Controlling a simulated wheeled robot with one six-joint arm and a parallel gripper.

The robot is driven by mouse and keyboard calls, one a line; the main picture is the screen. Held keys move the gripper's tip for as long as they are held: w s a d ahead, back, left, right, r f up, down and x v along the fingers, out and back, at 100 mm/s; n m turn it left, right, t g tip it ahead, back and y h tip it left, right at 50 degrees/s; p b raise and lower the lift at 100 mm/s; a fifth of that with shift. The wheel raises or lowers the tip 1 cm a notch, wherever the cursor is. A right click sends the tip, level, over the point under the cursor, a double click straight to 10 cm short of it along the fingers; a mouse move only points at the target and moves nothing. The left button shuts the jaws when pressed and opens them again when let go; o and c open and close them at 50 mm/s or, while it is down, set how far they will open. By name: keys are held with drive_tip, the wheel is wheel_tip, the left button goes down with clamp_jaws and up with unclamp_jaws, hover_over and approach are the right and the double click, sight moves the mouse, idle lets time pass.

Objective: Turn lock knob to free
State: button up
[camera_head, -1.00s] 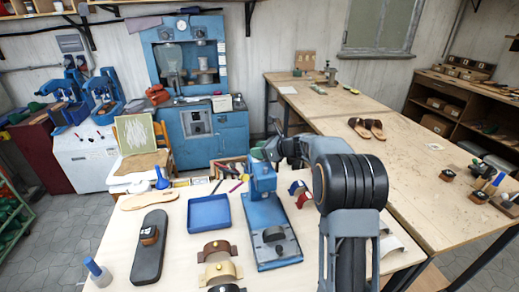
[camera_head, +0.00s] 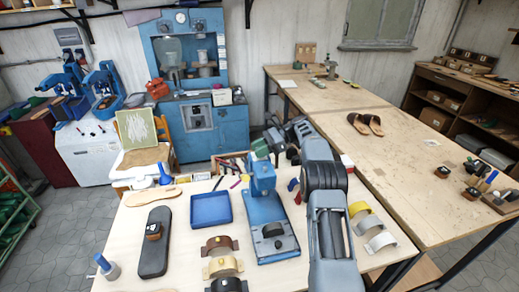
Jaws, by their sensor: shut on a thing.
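A blue hand press (camera_head: 272,238) stands on the near table, with a tall column at its back and a dark round pad on its base. A green part (camera_head: 260,147) shows at the top of the column; I cannot tell whether it is the lock knob. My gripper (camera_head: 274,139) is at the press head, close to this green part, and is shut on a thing. The fingertips are small and partly hidden, so the grip on the lock knob is not clear. My arm covers the table to the right of the press.
A blue tray (camera_head: 211,209) and a dark sole-shaped block (camera_head: 154,243) lie left of the press. Curved strap pieces (camera_head: 220,266) stand in front, and a yellow one (camera_head: 358,208) stands at right.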

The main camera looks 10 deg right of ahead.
drive_tip(key=shift+n+g, duration=0.5)
drive_tip(key=o, duration=0.9)
drive_tip(key=shift+r, duration=0.55)
drive_tip(key=s+r+b, duration=0.2)
drive_tip(key=s+r, duration=0.2)
drive_tip(key=s+r+b, duration=0.3)
drive_tip(key=s+r, duration=0.1)
drive_tip(key=s, duration=0.1)
drive_tip(key=s+r+b, duration=0.2)
drive_tip(key=s+r, duration=0.2)
drive_tip(key=s, duration=0.1)
